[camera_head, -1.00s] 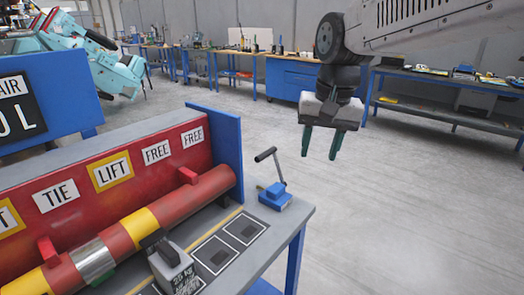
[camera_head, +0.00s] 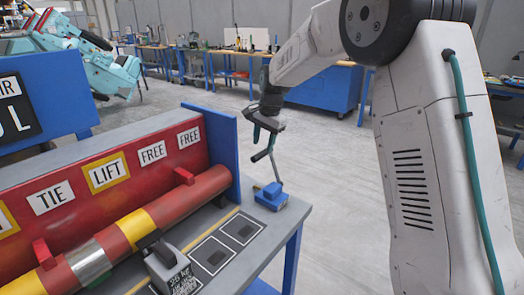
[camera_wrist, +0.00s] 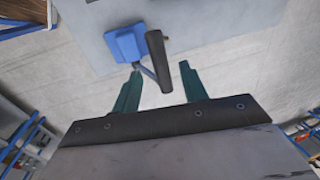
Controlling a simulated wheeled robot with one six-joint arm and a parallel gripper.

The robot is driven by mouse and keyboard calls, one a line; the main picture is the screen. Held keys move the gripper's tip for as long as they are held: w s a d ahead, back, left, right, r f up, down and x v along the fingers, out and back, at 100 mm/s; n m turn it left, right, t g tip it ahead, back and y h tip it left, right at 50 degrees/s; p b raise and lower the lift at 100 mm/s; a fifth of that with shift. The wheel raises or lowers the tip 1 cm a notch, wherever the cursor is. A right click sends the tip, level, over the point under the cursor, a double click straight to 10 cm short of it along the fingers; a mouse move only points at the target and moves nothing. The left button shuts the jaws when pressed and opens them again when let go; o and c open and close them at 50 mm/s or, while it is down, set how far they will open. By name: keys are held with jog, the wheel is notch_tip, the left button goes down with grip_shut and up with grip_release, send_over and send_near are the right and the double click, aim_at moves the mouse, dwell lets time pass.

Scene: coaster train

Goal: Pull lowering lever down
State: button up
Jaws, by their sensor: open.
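The lowering lever has a blue base (camera_head: 271,196) on the right end of the grey bench, a thin metal stem and a black handle (camera_head: 262,155). The stem stands up, with the handle at its top. My gripper (camera_head: 264,138) is open, just above the handle in the head view. In the wrist view, the green fingers of my gripper (camera_wrist: 160,84) are spread, and the black handle (camera_wrist: 157,58) shows between and just beyond their tips. The blue base (camera_wrist: 126,43) is to the left of it. I cannot tell whether a finger touches the handle.
A red panel with TIE, LIFT and FREE signs (camera_head: 108,171) and a red and yellow cylinder (camera_head: 143,222) are left of the lever. A blue end plate (camera_head: 221,150) stands close to it. A grey weight block (camera_head: 172,270) sits in front. Open floor (camera_head: 335,190) is at right.

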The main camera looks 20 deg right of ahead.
aim_at(261, 152)
jog(key=shift+w+a+f, duration=0.1)
jog(key=shift+w+f, duration=0.05)
jog(key=shift+f, duration=0.8)
jog(key=shift+w+a+f, duration=0.1)
jog(key=shift+w+f, duration=0.05)
jog(key=shift+f, duration=0.8)
grip_shut()
jog(key=shift+s, duration=0.1)
